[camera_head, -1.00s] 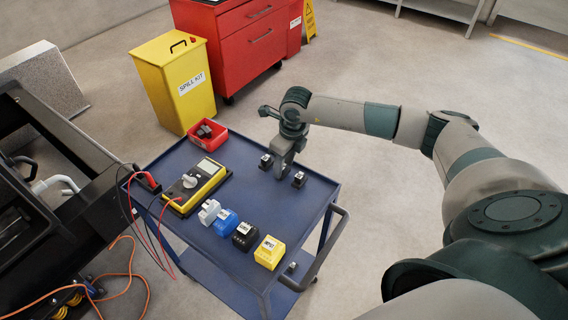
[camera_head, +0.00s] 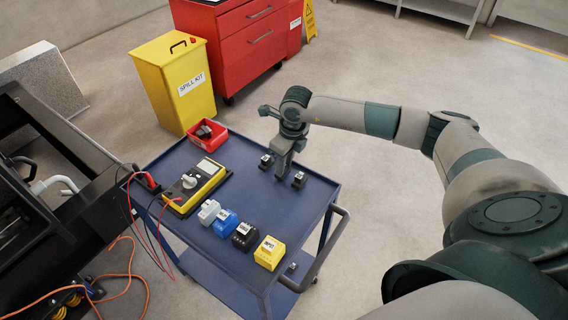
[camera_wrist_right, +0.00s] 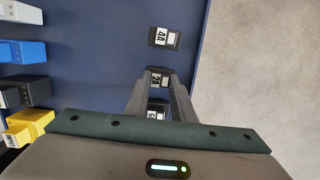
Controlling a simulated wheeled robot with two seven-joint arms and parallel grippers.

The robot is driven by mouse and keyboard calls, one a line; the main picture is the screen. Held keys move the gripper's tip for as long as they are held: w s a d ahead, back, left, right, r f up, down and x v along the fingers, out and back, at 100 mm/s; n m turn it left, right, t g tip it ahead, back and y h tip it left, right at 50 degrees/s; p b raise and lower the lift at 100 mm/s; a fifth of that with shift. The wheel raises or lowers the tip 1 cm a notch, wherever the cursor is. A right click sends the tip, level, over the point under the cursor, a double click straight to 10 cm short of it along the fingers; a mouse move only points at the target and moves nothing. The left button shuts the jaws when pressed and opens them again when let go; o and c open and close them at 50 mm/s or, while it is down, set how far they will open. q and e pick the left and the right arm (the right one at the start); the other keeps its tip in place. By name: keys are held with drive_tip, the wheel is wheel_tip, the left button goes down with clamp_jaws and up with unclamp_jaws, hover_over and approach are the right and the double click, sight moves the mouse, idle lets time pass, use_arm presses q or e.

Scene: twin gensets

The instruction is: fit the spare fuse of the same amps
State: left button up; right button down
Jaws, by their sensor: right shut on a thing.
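My right gripper (camera_head: 281,175) points down at the blue cart top, its fingers shut on the middle fuse of a row. In the wrist view this fuse (camera_wrist_right: 158,80) is dark with a white label that seems to read 2A, between the fingertips (camera_wrist_right: 158,76). A fuse marked 4A (camera_wrist_right: 163,38) lies apart beyond it; in the head view this far fuse (camera_head: 266,161) is left of the gripper. A third fuse (camera_head: 299,179) stands to the right; its label (camera_wrist_right: 157,111) is partly hidden by the gripper. My left gripper is out of view.
The cart top (camera_head: 250,190) also holds a yellow multimeter (camera_head: 205,180) with red and black leads, a red bin (camera_head: 218,146) with a dark item, and white (camera_head: 208,211), blue (camera_head: 226,222), black (camera_head: 244,236) and yellow (camera_head: 269,252) blocks. A dark machine housing (camera_head: 75,160) stands left.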

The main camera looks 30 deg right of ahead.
drive_tip(key=shift+r, duration=0.2)
drive_tip(key=shift+r+p, duration=0.5)
drive_tip(key=shift+r, duration=0.75)
drive_tip(key=shift+r, duration=0.1)
drive_tip(key=shift+r+p, duration=1.2)
drive_tip(key=shift+r, duration=1.25)
drive_tip(key=shift+a, duration=0.1)
drive_tip(key=shift+s+a+r+n, duration=0.1)
drive_tip(key=shift+a+r+n, duration=0.05)
drive_tip(key=shift+a+n, duration=0.4)
drive_tip(key=s+a+r+n+g+b, duration=0.1)
drive_tip(key=s+a+n, duration=0.5)
drive_tip(key=n, duration=0.9)
drive_tip(key=s+a+r+n+g+b, duration=0.2)
drive_tip(key=s+a+r+n, duration=0.4)
drive_tip(key=n, duration=0.9)
drive_tip(key=shift+s+a+r+h+b, duration=0.35)
drive_tip(key=shift+s+a, duration=0.45)
drive_tip(key=shift+a, duration=0.25)
